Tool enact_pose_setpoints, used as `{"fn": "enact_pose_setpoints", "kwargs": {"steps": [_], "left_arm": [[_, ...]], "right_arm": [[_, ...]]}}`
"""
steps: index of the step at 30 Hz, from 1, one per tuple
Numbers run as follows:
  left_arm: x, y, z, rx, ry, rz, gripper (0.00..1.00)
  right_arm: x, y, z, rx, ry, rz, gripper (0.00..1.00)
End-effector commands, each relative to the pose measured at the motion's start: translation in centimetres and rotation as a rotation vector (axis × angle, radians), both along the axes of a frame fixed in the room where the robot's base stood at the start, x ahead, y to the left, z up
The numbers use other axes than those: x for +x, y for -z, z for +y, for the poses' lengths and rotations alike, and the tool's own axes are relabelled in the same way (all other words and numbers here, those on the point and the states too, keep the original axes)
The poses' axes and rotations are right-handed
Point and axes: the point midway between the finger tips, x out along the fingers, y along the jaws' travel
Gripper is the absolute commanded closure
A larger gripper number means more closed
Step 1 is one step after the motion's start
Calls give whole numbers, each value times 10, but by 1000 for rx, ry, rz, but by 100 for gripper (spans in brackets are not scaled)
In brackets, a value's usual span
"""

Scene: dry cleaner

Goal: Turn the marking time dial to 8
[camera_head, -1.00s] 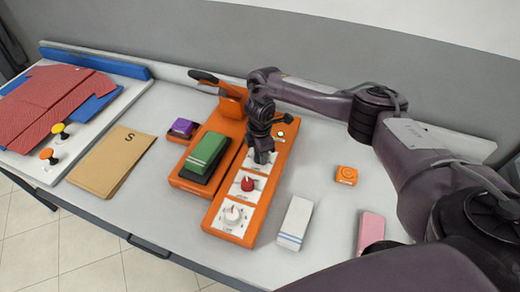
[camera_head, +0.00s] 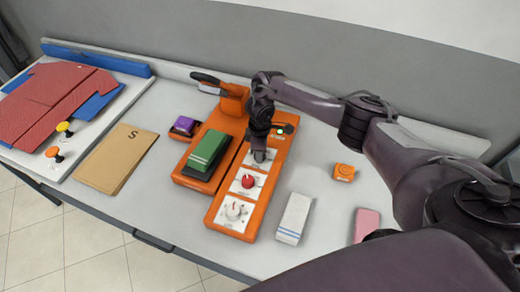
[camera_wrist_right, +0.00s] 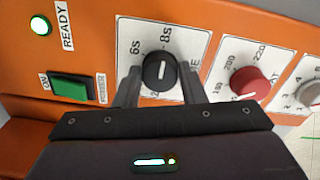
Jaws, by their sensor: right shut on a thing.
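The marking time dial is a black round knob (camera_wrist_right: 159,71) with a white mark, on a white plate (camera_wrist_right: 203,42) reading 6s and 8s. In the right wrist view the mark runs roughly up the picture, towards the 8s side; its exact alignment is hard to tell. My right gripper (camera_wrist_right: 160,82) is shut on this dial, one finger on each side. In the head view my right gripper (camera_head: 260,155) comes down on the orange machine's panel (camera_head: 223,220) and hides the dial. My left gripper is not in view.
A green ON switch (camera_wrist_right: 71,87) and a lit READY lamp (camera_wrist_right: 40,25) are on the other side. A white-and-blue block (camera_head: 294,217), a pink block (camera_head: 366,224) and an orange device (camera_head: 343,172) lie right.

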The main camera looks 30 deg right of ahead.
Motion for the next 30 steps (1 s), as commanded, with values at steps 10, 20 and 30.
{"fn": "enact_pose_setpoints", "kwargs": {"steps": [10,20,30], "left_arm": [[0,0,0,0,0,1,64],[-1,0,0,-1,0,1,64],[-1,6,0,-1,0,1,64]], "right_arm": [[2,-2,0,1,6,-6,62],[1,-1,0,1,3,-3,42],[2,-28,0,2,1,-8,42]]}}
